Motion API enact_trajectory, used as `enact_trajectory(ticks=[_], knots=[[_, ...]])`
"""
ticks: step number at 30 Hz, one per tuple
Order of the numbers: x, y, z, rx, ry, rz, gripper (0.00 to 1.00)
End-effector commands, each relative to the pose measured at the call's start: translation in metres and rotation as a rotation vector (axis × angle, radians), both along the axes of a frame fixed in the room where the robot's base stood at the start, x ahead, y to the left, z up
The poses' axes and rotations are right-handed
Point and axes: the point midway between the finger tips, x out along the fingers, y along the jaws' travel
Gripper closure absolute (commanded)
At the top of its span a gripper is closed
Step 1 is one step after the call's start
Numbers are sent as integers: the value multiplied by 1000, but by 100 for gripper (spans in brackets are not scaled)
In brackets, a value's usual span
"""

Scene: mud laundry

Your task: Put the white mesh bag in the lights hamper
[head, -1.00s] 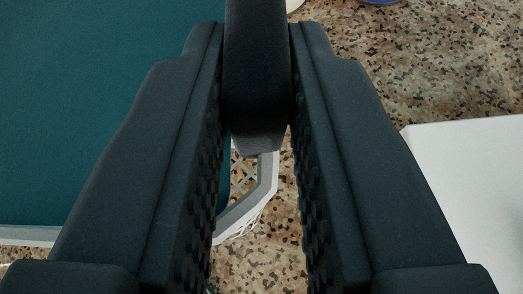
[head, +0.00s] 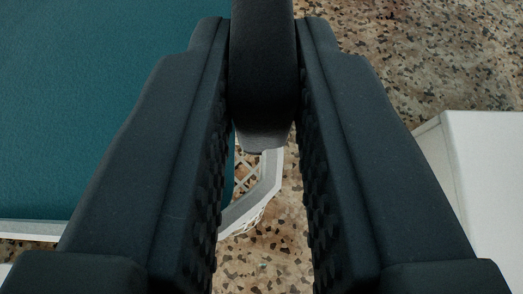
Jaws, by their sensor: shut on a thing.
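My gripper (head: 263,28) fills the middle of the view, its two black ridged fingers shut on a dark rounded piece (head: 262,75). This piece has a grey lower end and enters from the top edge of the picture. I cannot tell what it belongs to. Through the gap below it shows a white lattice (head: 246,178) with a pale grey angled rim, beside the edge of a teal surface. I cannot tell whether this lattice is the white mesh bag or part of a basket. I cannot make out the lights hamper for certain.
A large teal surface (head: 90,100) with a pale rim along its lower edge fills the left. A white box-like thing (head: 490,180) stands at the right. Speckled brown floor (head: 430,60) lies open at the upper right and shows between the fingers.

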Motion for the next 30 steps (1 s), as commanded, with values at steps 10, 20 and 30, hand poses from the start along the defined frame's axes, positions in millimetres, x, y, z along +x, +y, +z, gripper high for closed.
enact_trajectory(ticks=[10, 20, 30], knots=[[-1, 0, -39, -1, 5, 0, 100], [0, 0, -46, 0, -1, 0, 100], [0, 1, -48, 0, 0, 1, 64]])
